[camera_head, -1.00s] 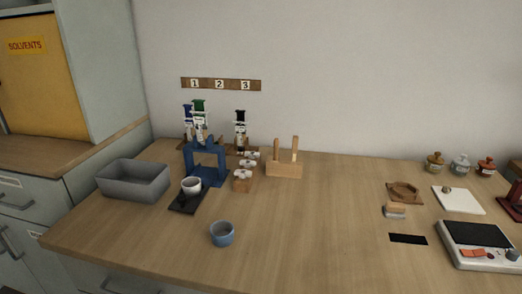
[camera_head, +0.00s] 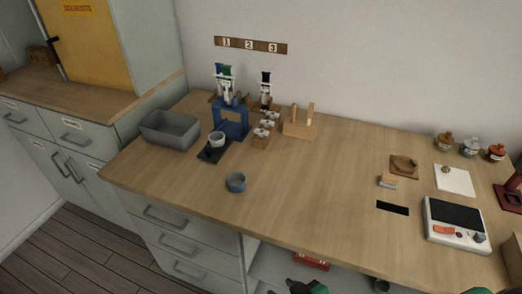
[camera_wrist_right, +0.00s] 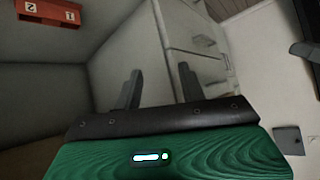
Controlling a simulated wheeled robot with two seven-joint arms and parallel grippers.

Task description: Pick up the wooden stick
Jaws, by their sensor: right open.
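The left fingers are not clear.
A scale (camera_head: 454,222) and small pots (camera_head: 470,147) stand at right. The bench middle is clear.

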